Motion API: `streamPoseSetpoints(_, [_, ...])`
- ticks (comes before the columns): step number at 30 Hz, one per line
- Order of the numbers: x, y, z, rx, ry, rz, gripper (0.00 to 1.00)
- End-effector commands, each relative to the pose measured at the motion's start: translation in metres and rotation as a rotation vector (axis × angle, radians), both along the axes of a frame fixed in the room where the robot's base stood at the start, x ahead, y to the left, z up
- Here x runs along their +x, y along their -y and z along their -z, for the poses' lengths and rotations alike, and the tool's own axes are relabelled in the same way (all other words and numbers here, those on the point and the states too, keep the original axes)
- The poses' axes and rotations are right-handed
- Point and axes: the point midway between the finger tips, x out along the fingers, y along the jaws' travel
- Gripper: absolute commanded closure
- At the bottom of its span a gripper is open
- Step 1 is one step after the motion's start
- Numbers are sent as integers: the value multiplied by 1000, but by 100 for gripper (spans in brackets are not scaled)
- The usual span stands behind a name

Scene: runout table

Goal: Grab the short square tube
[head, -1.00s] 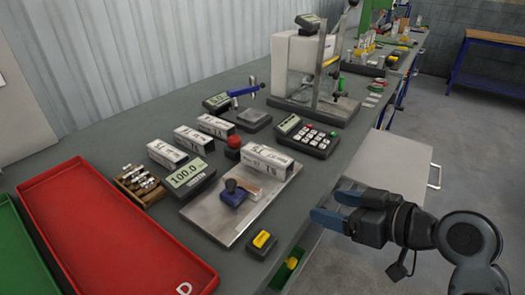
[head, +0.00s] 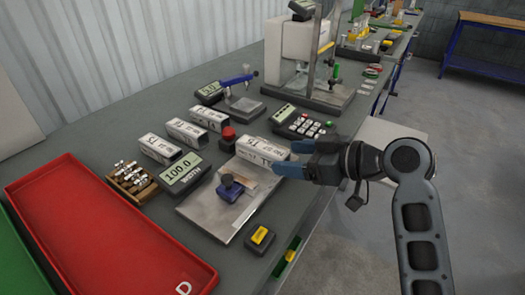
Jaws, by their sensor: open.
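A short square tube (head: 258,152), whitish with dark printed marks, lies on the metal plate (head: 207,217) of a scale. Its right end is close to my gripper (head: 289,159), which is open with blue fingers pointing left at it. The near finger partly covers that end, and I cannot tell whether they touch. Three similar square tubes lie in a row behind the scale: a left one (head: 159,149), a middle one (head: 187,133) and a right one (head: 210,118). I cannot tell their lengths apart well.
On the plate stands a blue-handled stamp (head: 230,188). Around it are a red button (head: 228,138), a display reading about 100.0 (head: 184,173), a keypad (head: 302,123) and a yellow-topped box (head: 260,238). A red tray (head: 105,235) fills the left front.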

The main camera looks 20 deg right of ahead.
Motion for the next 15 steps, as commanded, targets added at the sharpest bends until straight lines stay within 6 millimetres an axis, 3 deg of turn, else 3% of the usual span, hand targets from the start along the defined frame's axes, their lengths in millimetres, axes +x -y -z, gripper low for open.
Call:
streamPoseSetpoints(10, [7, -5, 4, 0, 0, 1, 28])
streamPoseSetpoints(15, [7, -5, 4, 0, 0, 1, 44])
